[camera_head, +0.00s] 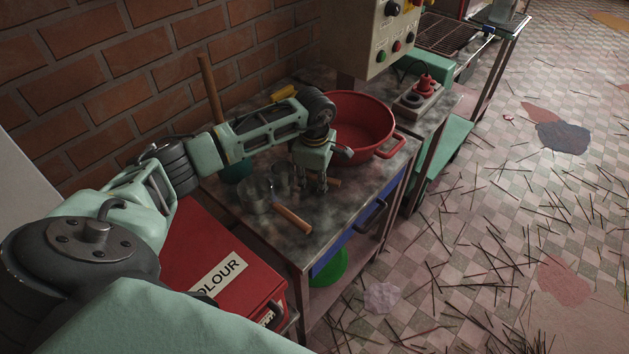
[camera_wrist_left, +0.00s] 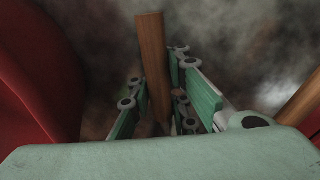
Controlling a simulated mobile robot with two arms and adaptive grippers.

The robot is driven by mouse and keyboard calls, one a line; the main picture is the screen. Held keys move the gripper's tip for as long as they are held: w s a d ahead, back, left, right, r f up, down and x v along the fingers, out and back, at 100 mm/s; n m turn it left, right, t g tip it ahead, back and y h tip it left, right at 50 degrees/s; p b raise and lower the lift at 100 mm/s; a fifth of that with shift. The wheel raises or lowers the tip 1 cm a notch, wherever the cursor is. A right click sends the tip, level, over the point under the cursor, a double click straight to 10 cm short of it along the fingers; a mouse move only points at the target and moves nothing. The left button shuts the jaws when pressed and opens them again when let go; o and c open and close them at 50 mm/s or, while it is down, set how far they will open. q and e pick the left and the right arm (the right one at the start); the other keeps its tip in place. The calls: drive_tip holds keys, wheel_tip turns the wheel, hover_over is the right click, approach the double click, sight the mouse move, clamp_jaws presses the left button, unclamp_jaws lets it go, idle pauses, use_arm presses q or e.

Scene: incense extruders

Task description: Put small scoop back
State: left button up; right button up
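The small scoop (camera_head: 283,178) lies on the dark metal worktop, its clear or metal cup beside the larger scoop (camera_head: 255,193). My left gripper (camera_head: 312,187) points down over the small scoop's wooden handle, whose end shows just right of the fingers. In the left wrist view the wooden handle (camera_wrist_left: 152,50) runs between the two green-padded fingers (camera_wrist_left: 165,115). The fingers look apart, with a gap on at least the right side of the handle. The fingertips' exact contact is hidden. My right gripper is not in view.
The larger scoop's handle (camera_head: 293,220) points to the front edge. A red basin (camera_head: 362,122) stands right behind the gripper. A teal bowl (camera_head: 236,170) with a wooden stick is at the back left. A red box (camera_head: 225,262) is left of the worktop (camera_head: 335,215), whose front is clear.

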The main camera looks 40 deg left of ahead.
use_arm(q)
drive_tip(key=o, duration=0.6)
drive_tip(key=shift+c, duration=0.2)
drive_tip(key=shift+s, duration=0.1)
